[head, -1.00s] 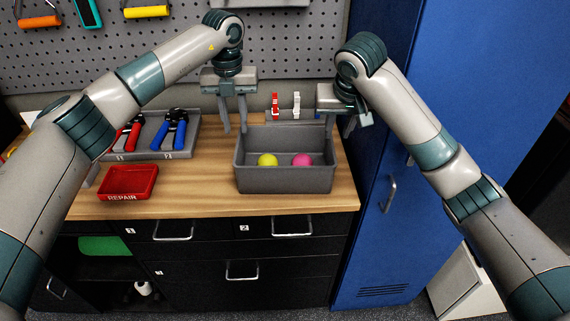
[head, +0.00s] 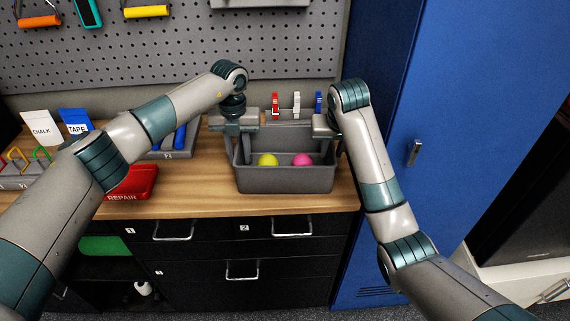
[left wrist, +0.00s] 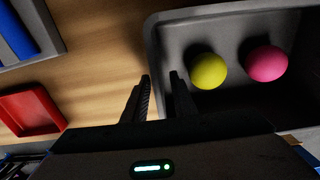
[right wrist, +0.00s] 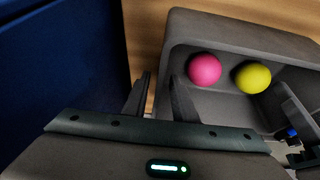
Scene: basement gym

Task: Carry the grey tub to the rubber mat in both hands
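The grey tub (head: 285,179) stands on the wooden worktop near its right end. A yellow ball (head: 268,160) and a pink ball (head: 302,160) lie inside it. My left gripper (left wrist: 160,78) is at the tub's left wall, with one finger outside and one inside. My right gripper (right wrist: 160,76) is at the right wall in the same way. Both look open, with a gap between their fingers around the wall. In the head view the fingertips are largely hidden. The rubber mat is not identifiable in any view.
A red REPAIR tray (head: 135,184) and a grey tool holder (head: 165,153) lie left of the tub. Several clips (head: 297,102) stand behind it. A blue locker (head: 395,130) rises close on the right. Bare worktop (head: 200,195) shows between tray and tub.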

